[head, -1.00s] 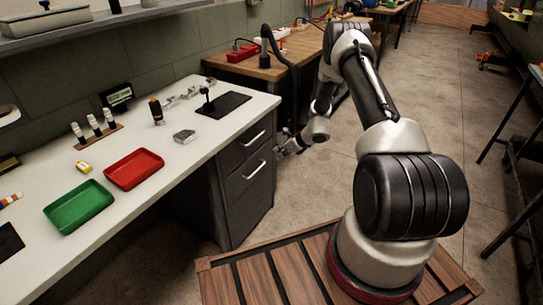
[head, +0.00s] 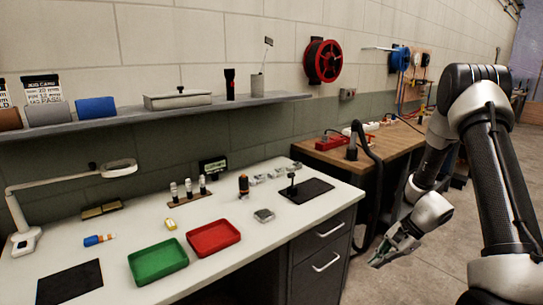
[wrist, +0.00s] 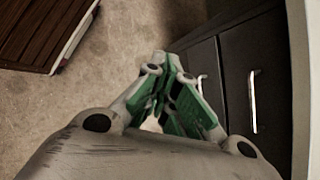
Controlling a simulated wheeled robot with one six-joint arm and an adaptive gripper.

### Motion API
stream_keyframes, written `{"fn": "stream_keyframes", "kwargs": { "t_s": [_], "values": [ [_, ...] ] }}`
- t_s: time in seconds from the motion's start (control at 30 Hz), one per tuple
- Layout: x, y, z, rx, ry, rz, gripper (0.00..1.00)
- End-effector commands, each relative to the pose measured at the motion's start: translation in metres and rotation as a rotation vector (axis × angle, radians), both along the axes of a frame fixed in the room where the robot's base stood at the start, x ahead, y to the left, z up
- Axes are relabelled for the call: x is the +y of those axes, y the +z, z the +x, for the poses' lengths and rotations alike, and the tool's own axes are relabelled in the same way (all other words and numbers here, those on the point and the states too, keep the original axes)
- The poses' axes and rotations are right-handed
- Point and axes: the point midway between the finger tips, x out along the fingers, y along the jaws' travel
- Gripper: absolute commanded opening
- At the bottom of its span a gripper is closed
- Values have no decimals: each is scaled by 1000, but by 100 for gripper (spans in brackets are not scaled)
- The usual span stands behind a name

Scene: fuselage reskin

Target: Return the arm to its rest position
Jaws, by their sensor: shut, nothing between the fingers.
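My gripper (head: 393,247) hangs at the end of my folded arm, to the right of the white workbench and its dark drawers. In the wrist view my gripper (wrist: 168,95) shows green-faced fingers closed together with nothing held. It points down toward the concrete floor, beside the dark drawer unit (wrist: 233,75). In the head view my arm stands at the right, its upper links raised and its forearm bent down to the left.
The white workbench (head: 100,240) carries a green tray (head: 158,262), a red tray (head: 214,238) and several small parts. The drawer unit (head: 322,255) stands close to my gripper. A wooden bench (head: 368,153) is behind. Open floor (head: 425,275) lies at the right.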

Motion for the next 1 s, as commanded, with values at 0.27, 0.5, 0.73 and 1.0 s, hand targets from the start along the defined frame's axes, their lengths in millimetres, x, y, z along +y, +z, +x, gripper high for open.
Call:
{"fn": "stream_keyframes", "kwargs": {
  "t_s": [0.27,0.5,0.73,1.0],
  "values": [
    [-12,141,-87,-153,541,-169,0],
    [-29,230,-159,-269,893,-359,0],
    [-40,290,-216,-396,1089,-575,0],
    [-31,337,-246,-615,1117,-756,0]
  ]
}}
